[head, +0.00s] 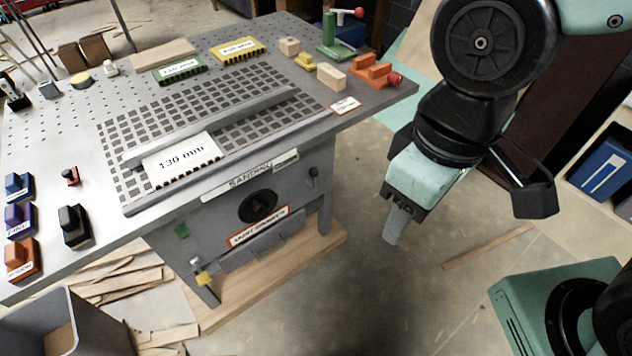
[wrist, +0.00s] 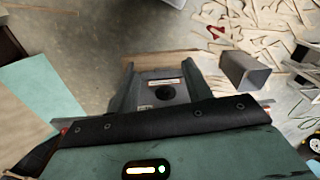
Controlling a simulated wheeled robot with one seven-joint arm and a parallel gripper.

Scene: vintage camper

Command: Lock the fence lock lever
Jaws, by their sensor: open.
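A grey fence bar (head: 225,125) lies across the slotted grid of the workbench top (head: 100,115) in the head view. No lever is labelled as the fence lock. A green clamp-like stand with a red-tipped handle (head: 338,35) and an orange block with a red knob (head: 375,71) stand at the far right corner. My gripper (head: 394,226) is open and empty, pointing down in free air right of the bench, apart from everything.
A white 130 mm plate (head: 182,158), coloured blocks and small switches sit on the bench top. A yellow tag (head: 204,278) hangs low on the front. A grey bin (head: 65,325) and wood scraps lie lower left. The floor between bench and my gripper is mostly clear.

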